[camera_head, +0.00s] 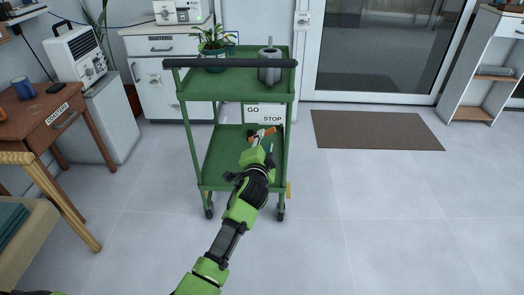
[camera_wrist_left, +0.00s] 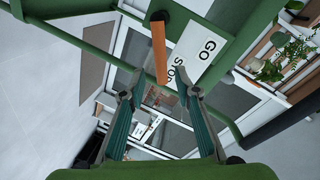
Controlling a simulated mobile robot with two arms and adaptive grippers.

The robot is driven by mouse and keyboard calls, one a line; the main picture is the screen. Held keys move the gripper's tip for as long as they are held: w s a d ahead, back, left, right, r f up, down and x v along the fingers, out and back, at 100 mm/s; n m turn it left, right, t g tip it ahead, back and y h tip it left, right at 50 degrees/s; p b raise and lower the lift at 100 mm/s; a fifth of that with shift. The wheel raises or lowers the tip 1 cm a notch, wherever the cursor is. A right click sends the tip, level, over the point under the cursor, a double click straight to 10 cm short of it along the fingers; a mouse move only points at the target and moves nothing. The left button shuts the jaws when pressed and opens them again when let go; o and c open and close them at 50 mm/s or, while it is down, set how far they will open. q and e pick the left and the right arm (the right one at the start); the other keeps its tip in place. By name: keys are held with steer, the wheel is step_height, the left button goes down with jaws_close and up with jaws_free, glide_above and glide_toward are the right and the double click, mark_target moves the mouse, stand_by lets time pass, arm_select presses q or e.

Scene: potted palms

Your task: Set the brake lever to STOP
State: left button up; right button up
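The brake lever, an orange bar (camera_wrist_left: 159,52), hangs from a dark round end in the left wrist view. Beside it is a white plate (camera_wrist_left: 200,47) marked GO and STOP, and the bar's lower end is near the word STOP. In the head view the plate (camera_head: 264,114) is on the green cart (camera_head: 237,86), with a bit of orange just below it. My left gripper (camera_wrist_left: 159,85) is open, its fingers on either side of the bar's lower end in that view; contact cannot be told. In the head view the left gripper (camera_head: 262,137) partly hides the lever. My right gripper is out of view.
On the cart's top stand a potted plant (camera_head: 213,41) and a grey can (camera_head: 269,63). A wooden desk (camera_head: 50,113) is at the left, a white cabinet (camera_head: 165,75) behind the cart. A brown mat (camera_head: 376,130) lies at the right; the floor around is clear.

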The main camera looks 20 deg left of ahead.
arm_select(q)
steer(key=v, duration=0.5)
steer(key=shift+s+d+r, duration=0.1)
steer(key=shift+s, duration=0.25)
